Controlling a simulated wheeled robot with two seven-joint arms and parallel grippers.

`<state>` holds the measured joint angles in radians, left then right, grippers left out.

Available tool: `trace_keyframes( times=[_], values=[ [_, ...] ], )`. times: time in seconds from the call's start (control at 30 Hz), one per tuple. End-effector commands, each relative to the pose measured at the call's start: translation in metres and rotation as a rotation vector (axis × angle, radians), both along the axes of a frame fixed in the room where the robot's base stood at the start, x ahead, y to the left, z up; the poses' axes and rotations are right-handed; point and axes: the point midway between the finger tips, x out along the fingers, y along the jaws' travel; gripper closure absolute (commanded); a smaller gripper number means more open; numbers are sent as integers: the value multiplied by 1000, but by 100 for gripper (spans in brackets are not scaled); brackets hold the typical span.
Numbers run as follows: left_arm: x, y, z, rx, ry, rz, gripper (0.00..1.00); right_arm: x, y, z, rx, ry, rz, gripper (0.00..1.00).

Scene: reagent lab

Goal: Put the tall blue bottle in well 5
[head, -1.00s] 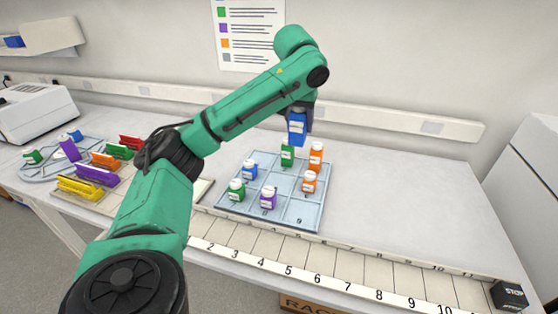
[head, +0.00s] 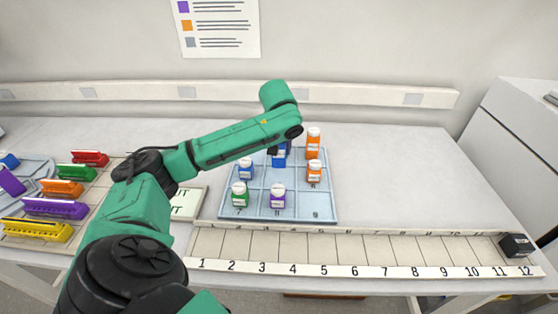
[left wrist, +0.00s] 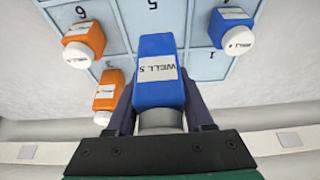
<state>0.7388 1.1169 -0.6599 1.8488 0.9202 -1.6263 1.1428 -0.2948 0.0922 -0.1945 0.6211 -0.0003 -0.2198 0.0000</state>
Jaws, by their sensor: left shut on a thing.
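The tall blue bottle (head: 279,161) is in my left gripper (head: 279,149), which is shut around its cap end. In the left wrist view the blue bottle (left wrist: 160,75) carries a label reading WELL 5. It hangs over the middle of the light blue numbered tray (head: 300,214), between the small blue bottle (head: 246,169) and the lower orange bottle (head: 314,172). I cannot tell whether its base touches the tray. The bottle and gripper cover most of the middle wells. My right gripper is not in view.
A green bottle (head: 240,195) and a purple bottle (head: 278,195) stand in the tray's front row. A tall orange bottle (head: 313,142) stands at the back right. A numbered strip (head: 350,247) runs along the front. The table right of the tray is clear.

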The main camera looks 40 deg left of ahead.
Motion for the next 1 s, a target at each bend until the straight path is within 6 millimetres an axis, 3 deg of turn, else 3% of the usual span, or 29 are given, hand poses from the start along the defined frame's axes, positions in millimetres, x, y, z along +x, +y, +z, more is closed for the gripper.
trace_keyframes(
  times=[0.3, 0.63, 0.67, 0.7, 1.0],
  values=[
    [0, 0, -52, 1, -1, -1, 100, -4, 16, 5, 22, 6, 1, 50],
    [1, 0, -56, 0, -1, 0, 100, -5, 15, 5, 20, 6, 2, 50],
    [1, 0, -56, 0, -2, 0, 37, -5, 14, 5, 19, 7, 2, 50],
    [1, 0, -55, 0, -2, 0, 21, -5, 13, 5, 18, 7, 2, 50],
    [1, 0, -55, 0, -2, 0, 18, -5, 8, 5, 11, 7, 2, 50]
  ],
)
